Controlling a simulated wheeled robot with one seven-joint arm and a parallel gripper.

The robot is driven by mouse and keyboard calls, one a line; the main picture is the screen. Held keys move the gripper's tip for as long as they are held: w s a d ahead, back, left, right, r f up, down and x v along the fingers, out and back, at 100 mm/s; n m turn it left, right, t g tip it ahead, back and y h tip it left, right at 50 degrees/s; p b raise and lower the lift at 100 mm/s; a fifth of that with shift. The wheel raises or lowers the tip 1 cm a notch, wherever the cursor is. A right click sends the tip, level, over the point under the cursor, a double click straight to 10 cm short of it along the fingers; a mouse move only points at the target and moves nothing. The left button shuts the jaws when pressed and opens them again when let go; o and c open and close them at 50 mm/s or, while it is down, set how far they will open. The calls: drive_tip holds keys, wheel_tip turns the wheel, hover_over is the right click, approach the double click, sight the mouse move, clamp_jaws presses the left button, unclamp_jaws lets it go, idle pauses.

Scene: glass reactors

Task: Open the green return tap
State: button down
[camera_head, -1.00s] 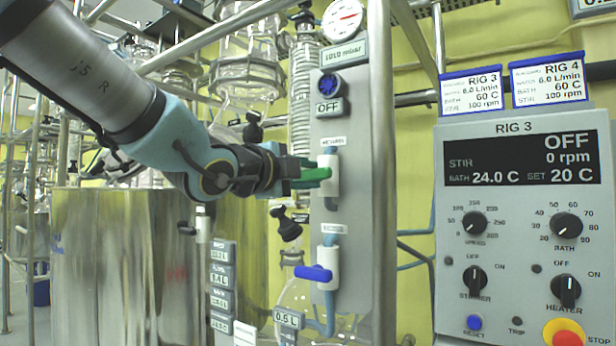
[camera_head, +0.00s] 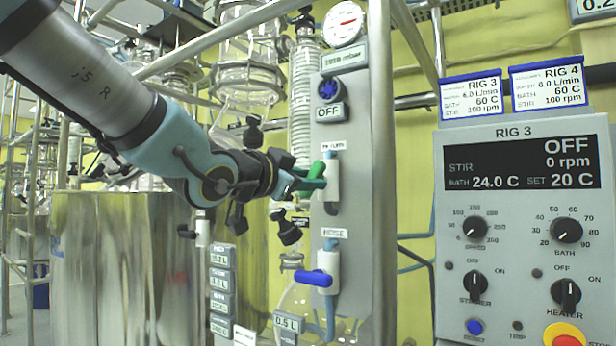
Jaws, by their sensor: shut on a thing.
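The green return tap is a green lever handle (camera_head: 317,170) on a white valve body (camera_head: 332,182), high on the grey upright panel in the head view. My gripper (camera_head: 298,181) comes in from the left and is shut on the green handle. The handle points left from the valve body and looks slightly raised at its outer end. The fingers hide part of it. A blue lever tap (camera_head: 314,278) sits on a second white valve body below, its lever pointing left, clear of my gripper.
A grey panel (camera_head: 354,130) carries a round gauge (camera_head: 343,22) and a blue knob (camera_head: 328,89) above the taps. A metal post (camera_head: 382,200) stands just right. The RIG 3 control box (camera_head: 525,215) is farther right. Steel vessels (camera_head: 125,265) and glassware stand left.

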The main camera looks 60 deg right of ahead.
drive_tip(key=n+p, duration=0.1)
drive_tip(key=n, duration=0.4)
drive_tip(key=shift+n+p, duration=0.35)
drive_tip(key=shift+n, duration=0.05)
idle(0.3)
drive_tip(key=c, duration=0.7)
unclamp_jaws()
drive_tip(key=shift+a, duration=0.1)
drive_tip(key=a+b, duration=0.2)
drive_tip(key=a, duration=0.8)
drive_tip(key=shift+a, duration=0.35)
